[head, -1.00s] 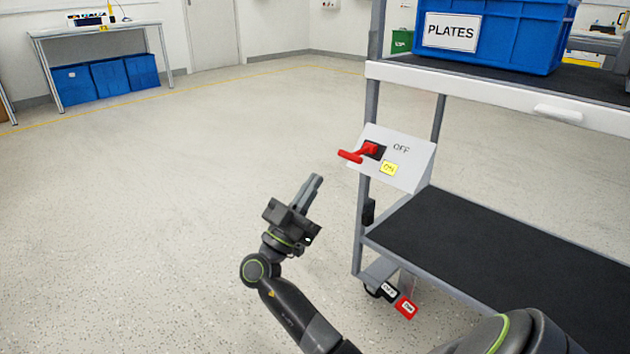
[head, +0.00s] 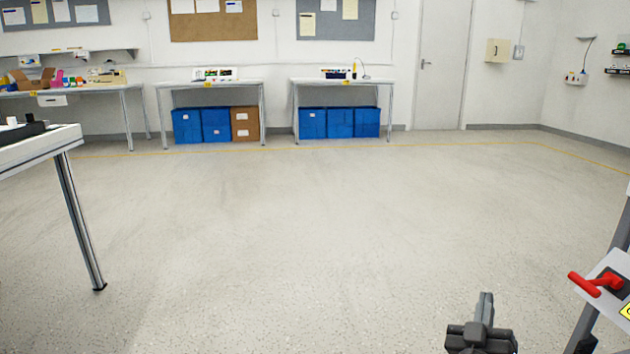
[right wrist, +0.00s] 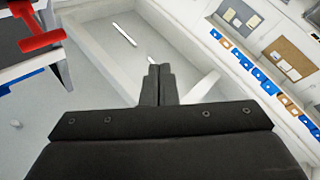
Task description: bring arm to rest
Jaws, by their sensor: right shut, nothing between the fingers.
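My right gripper (head: 484,308) is at the bottom of the head view, right of the middle, with its fingers together and nothing between them. The red switch handle (head: 584,284) is at the right edge of the head view, on a pale panel (head: 590,299) that the frame cuts off. The gripper is left of the handle and apart from it. In the right wrist view the closed fingers (right wrist: 157,84) show at the middle, and a red handle (right wrist: 36,40) is at the upper left, clear of them. My left gripper is not in view.
A table (head: 62,144) stands at the left edge. Benches (head: 334,83) with blue bins (head: 340,123) line the far wall. A grey cart post (head: 624,232) is beside the switch panel. The floor (head: 300,220) between is clear.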

